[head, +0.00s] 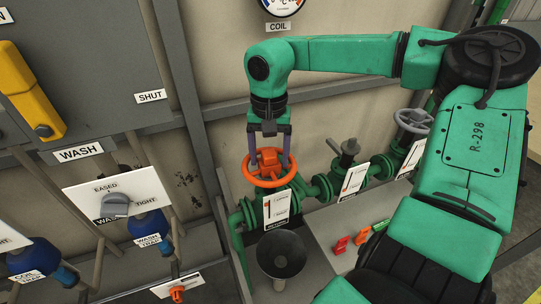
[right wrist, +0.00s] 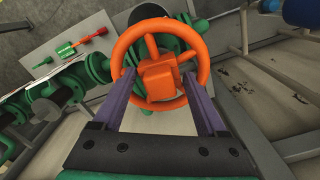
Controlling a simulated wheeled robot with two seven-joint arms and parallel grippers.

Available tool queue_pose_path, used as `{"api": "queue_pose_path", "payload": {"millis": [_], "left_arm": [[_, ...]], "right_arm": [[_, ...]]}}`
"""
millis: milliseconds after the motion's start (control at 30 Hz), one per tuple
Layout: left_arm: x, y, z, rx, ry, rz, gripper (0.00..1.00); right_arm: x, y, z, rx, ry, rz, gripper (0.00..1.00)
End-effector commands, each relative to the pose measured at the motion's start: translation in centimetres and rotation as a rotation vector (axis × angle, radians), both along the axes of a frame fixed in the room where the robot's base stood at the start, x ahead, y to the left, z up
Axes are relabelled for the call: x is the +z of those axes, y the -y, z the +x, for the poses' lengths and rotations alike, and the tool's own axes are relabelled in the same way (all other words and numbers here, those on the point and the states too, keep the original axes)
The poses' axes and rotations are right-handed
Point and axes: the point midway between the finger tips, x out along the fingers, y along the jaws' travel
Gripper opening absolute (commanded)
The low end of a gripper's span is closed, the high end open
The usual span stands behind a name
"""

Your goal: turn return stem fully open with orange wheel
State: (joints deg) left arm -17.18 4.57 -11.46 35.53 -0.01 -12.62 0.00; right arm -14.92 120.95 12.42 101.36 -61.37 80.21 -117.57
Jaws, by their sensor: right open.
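The orange wheel (head: 264,178) sits on the left valve of the green pipe run in the head view. A white label plate (head: 277,209) stands in front of that valve. My right gripper (head: 268,156) reaches down from above, its two fingers over the wheel. In the right wrist view the orange wheel (right wrist: 187,92) lies between the spread fingers of the right gripper (right wrist: 163,95), which is open. The fingers lie close to opposite sides of the rim; I cannot tell whether they touch it. The left gripper is not in view.
A bare-stem valve (head: 345,150) and a grey-wheel valve (head: 412,121) follow to the right on the pipe. A dark funnel (head: 281,255) stands below the orange wheel. Red and green tools (head: 345,243) lie on the grey ledge. A grey cabinet (head: 85,60) is at left.

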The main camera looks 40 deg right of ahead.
Motion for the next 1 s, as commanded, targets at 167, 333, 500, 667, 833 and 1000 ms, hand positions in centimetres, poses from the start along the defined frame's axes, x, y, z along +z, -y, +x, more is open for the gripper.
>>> {"api": "queue_pose_path", "payload": {"millis": [167,333,500,667,833,1000], "left_arm": [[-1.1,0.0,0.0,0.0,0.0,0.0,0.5],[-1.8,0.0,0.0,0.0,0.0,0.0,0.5],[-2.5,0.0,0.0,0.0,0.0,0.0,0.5],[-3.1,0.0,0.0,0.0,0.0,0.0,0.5],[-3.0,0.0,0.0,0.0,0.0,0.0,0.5],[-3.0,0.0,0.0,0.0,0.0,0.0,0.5]], "right_arm": [[-0.2,0.0,0.0,-0.295,0.001,-0.002,0.75],[-0.2,0.0,0.0,-0.583,0.002,-0.001,0.75],[-0.2,0.0,0.0,-0.872,0.002,-0.001,0.75],[-0.2,0.0,0.0,-1.123,0.001,-0.002,0.75],[0.0,0.0,0.0,-1.196,-0.001,0.001,0.75],[0.0,0.0,0.0,-1.193,-0.001,0.001,0.48]]}}
